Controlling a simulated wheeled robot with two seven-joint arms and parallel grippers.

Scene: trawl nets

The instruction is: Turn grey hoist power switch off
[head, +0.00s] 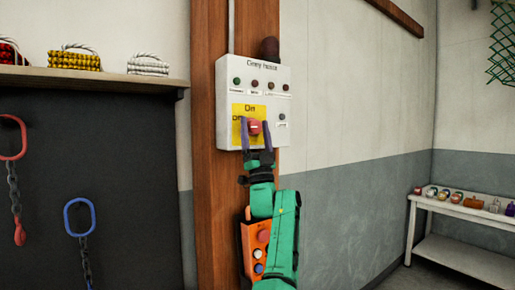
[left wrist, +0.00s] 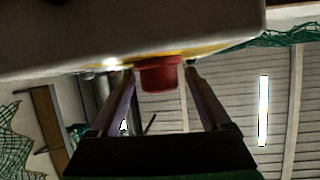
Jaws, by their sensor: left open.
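The grey hoist control box (head: 254,78) is mounted on a wooden post, with a yellow plate (head: 238,108) on its lower front. A red switch knob (head: 254,127) sits on that plate. My left gripper (head: 256,128) is in front of the box, its open fingers on either side of the red knob. In the left wrist view the red knob (left wrist: 159,74) shows between the two finger tips (left wrist: 160,76), under the box (left wrist: 130,30). I cannot tell whether the fingers touch it. My right gripper is not in view.
Small buttons and lamps (head: 255,84) sit on the box above the plate. An orange panel with buttons (head: 258,245) shows beside my arm. A shelf with rope coils (head: 75,60) and hanging chains (head: 80,217) is at left. A white bench (head: 460,210) stands at right.

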